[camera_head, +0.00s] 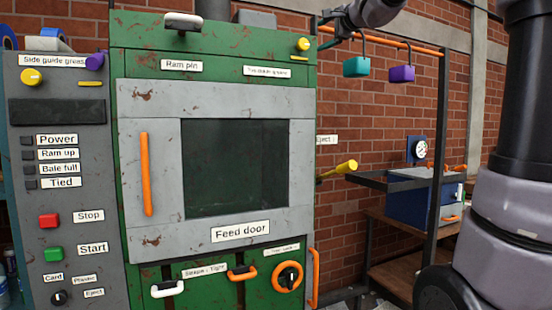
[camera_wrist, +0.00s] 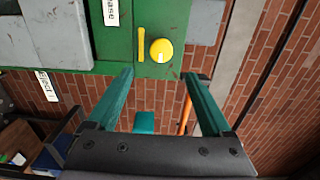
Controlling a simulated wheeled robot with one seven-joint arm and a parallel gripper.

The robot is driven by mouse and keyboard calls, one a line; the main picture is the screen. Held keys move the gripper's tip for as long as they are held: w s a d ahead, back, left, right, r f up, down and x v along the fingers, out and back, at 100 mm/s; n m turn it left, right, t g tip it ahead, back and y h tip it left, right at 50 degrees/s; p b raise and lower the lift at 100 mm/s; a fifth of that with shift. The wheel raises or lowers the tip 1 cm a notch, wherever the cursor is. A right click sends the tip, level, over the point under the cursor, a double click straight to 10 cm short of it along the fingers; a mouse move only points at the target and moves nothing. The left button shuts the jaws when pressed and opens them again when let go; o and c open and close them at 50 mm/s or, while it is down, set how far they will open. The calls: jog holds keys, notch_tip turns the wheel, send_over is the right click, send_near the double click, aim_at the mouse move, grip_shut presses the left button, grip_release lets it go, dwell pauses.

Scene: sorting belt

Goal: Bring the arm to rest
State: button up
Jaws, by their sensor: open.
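My gripper (camera_wrist: 158,77) is open, its two teal fingers spread apart with nothing held between them. In the wrist view its tips are close to the top right part of the green baler (camera_wrist: 177,66), near a yellow knob (camera_wrist: 161,50) and a yellow bar (camera_wrist: 140,44). In the head view my gripper (camera_head: 328,30) shows partly at the top, right of the baler (camera_head: 215,42), with my arm coming in from the upper right. The yellow knob (camera_head: 303,44) is just left of it. I cannot tell whether the fingers touch anything.
A dark post (camera_head: 437,150) stands to the right. A blue box (camera_head: 415,205) is on a wooden bench (camera_head: 395,250). The feed door (camera_head: 155,235) is shut.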

jog(key=s+d+f+n+g+h, duration=0.1)
jog(key=s+f+n+g, duration=0.4)
jog(key=s+f, duration=1)
jog(key=s+d+f+n+g+h, duration=0.1)
jog(key=s+f+n+g, duration=0.4)
jog(key=s+f, duration=1)
notch_tip(320, 180, down, 7)
jog(key=shift+f+n+h, duration=0.1)
jog(key=shift+n+h, duration=0.2)
jog(key=shift+h, duration=0.5)
